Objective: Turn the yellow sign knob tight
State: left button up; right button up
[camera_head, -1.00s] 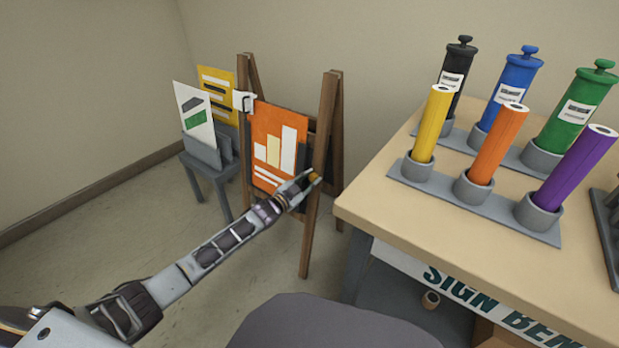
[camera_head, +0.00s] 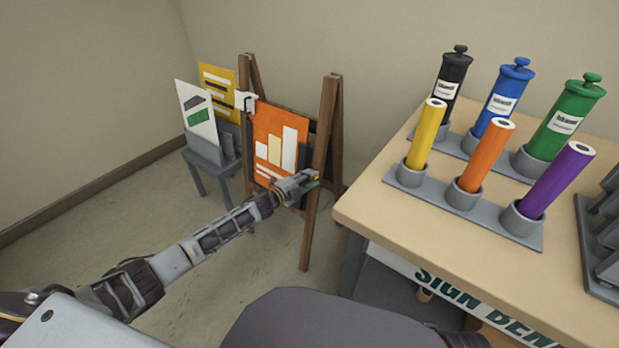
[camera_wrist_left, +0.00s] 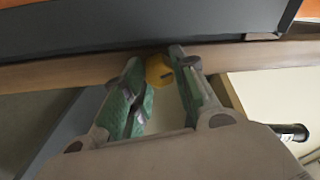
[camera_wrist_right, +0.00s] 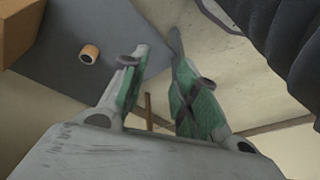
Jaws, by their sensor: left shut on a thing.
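The yellow knob (camera_wrist_left: 159,70) sits on the easel's wooden leg and shows between the fingertips of my left gripper (camera_wrist_left: 156,72) in the left wrist view. The gripper is shut on it. In the head view my left gripper (camera_head: 310,180) is at the right leg of the wooden easel (camera_head: 328,120) and hides most of the knob. The orange sign (camera_head: 268,125) with pale bars hangs on the easel, just left of that leg. My right gripper (camera_wrist_right: 158,50) is open and empty in the right wrist view; it is out of the head view.
A wooden bench (camera_head: 365,210) at the right holds a rack with yellow, orange and purple rolls, and black, blue and green canisters behind. A small grey stand (camera_head: 208,160) with a white sign is left of the easel. A yellow sign (camera_head: 218,85) is behind it.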

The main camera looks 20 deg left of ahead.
pick_arm(q)
jog(key=m+p, duration=0.1)
jog(key=m, duration=0.4)
jog(key=shift+g+p, duration=0.3)
jog(key=shift+g, duration=0.1)
pick_arm(e)
jog(key=f, duration=0.2)
jog(key=shift+w+d+f, duration=0.15)
jog(key=shift+d+f, duration=0.05)
jog(key=shift+f, duration=0.1)
jog(key=shift+g, duration=0.3)
pick_arm(q)
jog(key=o, duration=0.7)
pick_arm(e)
jog(key=shift+s, duration=0.2)
jog(key=shift+s, duration=0.1)
pick_arm(q)
jog(key=shift+s+a, duration=0.1)
jog(key=shift+s, duration=0.05)
jog(key=shift+v, duration=5.85)
